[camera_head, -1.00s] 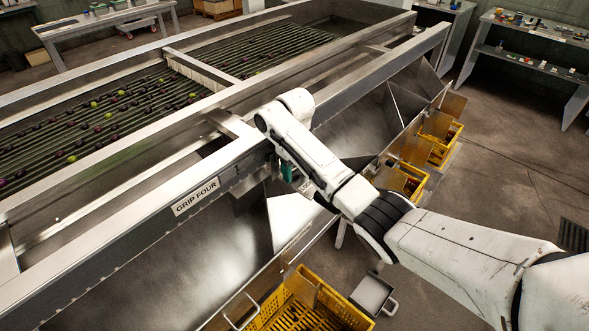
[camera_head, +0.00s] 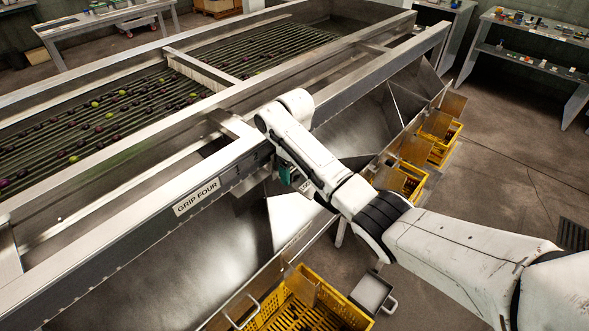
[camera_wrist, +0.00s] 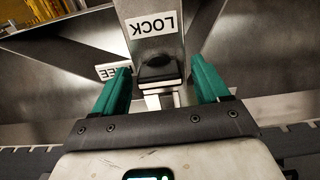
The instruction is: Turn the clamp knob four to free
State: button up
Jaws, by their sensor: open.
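The clamp knob (camera_wrist: 158,70) is a black knob in the wrist view, below a white label (camera_wrist: 153,25) reading LOCK, upside down. A second label (camera_wrist: 113,70), partly hidden by a finger, shows the letters "EE" at the left. My gripper (camera_wrist: 160,80) is open, with one green finger on each side of the knob. A gap shows between the knob and each finger. In the head view my arm hides the knob, and only a bit of green of my gripper (camera_head: 286,172) shows by the rail.
The long metal rail (camera_head: 120,240) of the sizer runs beside my gripper. Dark and green fruit lies on the rollers (camera_head: 90,115) behind. Yellow crates (camera_head: 310,310) stand under the chutes. Shelves (camera_head: 530,55) stand at the far right.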

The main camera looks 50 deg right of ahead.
aim_at(295, 169)
notch_tip(295, 169, up, 9)
jog(key=shift+r, duration=0.2)
jog(key=shift+r+p, duration=0.75)
jog(key=shift+p, duration=0.15)
jog(key=s+a+f+t+y, duration=0.1)
jog(key=s+a+f, duration=0.55)
jog(key=a, duration=0.25)
jog(key=s+a+f+y, duration=0.1)
jog(key=s+a+f, duration=0.4)
jog(key=a+f, duration=0.25)
jog(key=s+a+f+m+h, duration=0.1)
jog(key=s+h, duration=0.1)
jog(key=s, duration=2.1)
jog(key=shift+s+f, duration=0.15)
